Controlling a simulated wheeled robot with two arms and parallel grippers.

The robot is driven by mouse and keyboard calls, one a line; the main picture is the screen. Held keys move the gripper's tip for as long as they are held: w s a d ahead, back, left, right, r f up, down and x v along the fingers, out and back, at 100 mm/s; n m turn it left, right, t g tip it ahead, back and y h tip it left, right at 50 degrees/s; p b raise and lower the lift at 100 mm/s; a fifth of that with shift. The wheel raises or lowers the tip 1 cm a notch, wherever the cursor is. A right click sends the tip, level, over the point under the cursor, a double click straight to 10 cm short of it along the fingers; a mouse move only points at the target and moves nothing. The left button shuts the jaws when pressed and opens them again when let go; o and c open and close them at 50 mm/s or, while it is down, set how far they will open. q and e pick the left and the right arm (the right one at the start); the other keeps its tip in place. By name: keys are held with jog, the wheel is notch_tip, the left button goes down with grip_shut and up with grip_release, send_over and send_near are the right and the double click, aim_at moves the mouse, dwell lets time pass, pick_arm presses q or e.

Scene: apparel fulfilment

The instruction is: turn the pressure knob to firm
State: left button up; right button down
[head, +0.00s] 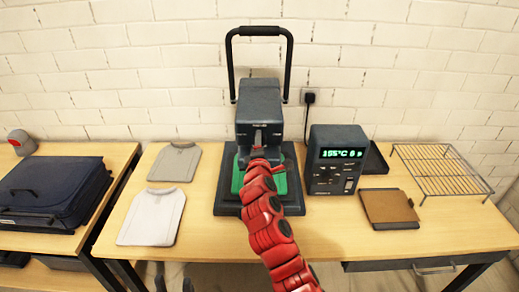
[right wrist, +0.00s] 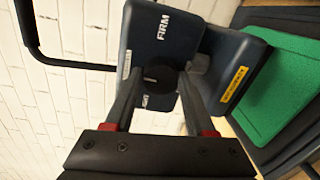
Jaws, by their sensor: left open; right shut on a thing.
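The heat press (head: 258,105) stands at the back middle of the table. The dark round pressure knob (right wrist: 168,82) is on its front face, with the word FIRM (right wrist: 162,27) above it in the right wrist view. A short pale mark on the knob points left there, not toward FIRM. My right gripper (right wrist: 160,88) is shut on the knob, one finger on each side; in the head view the red right arm hides most of the knob. My left gripper (head: 174,281) shows only as dark fingertips at the bottom edge, apart and empty, below the table's front edge.
A green pad (head: 293,184) lies on the press base. The control box (head: 336,160) reading 155°C stands to its right, then a brown board (head: 389,208) and a wire rack (head: 440,171). A grey shirt (head: 175,162) and a white shirt (head: 151,217) lie left.

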jog(key=shift+d+f+m+y+b, duration=0.1)
jog(key=shift+m+y+b, duration=0.05)
jog(key=shift+m+b, duration=2.25)
jog(key=shift+a+f+m+y+b, duration=0.1)
jog(key=shift+m+y+b, duration=0.1)
jog(key=shift+m+b, duration=2.25)
jog(key=shift+d+f+m+y+b, duration=0.15)
jog(key=shift+m+b, duration=1.5)
jog(key=shift+b, duration=1.45)
jog(key=shift+r, duration=0.15)
jog(key=shift+c, duration=1.2)
grip_release()
jog(key=s+b, duration=0.1)
jog(key=s, duration=1.6)
jog(key=shift+s+d+r+b, duration=0.2)
jog(key=shift+d+r+b, duration=0.15)
jog(key=shift+b, duration=0.05)
